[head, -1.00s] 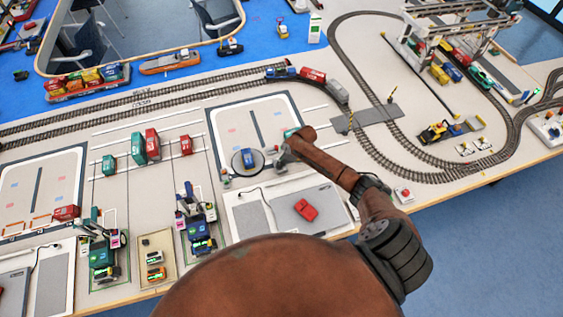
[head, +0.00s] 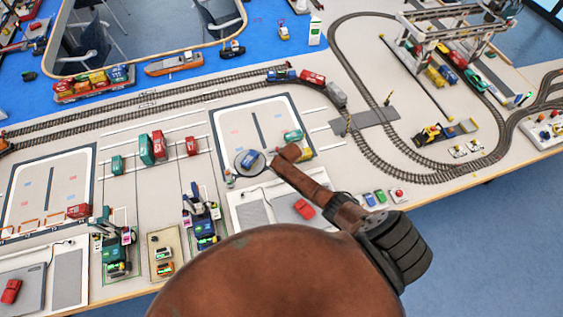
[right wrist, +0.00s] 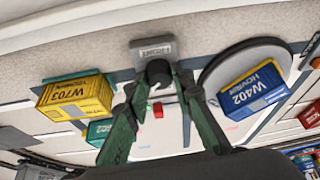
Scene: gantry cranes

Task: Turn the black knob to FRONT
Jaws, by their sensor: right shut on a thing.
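The black knob (right wrist: 158,72) stands on a small grey box in the right wrist view. The box has a pale label (right wrist: 156,49) that is too small to read surely. My right gripper (right wrist: 159,79) has its dark green fingers closed on the knob, one on each side. Which way the knob points cannot be told. In the head view, my right arm reaches in from the right to beside the turntable; its wrist hides the knob and fingertips there. My left gripper is not in view.
The round grey turntable (right wrist: 214,65) with a blue W402 container (right wrist: 253,87) is close to the right of the fingers. A yellow W703 container (right wrist: 75,98) is to their left. In the head view, a red car (head: 304,208) lies on a grey pad below the arm.

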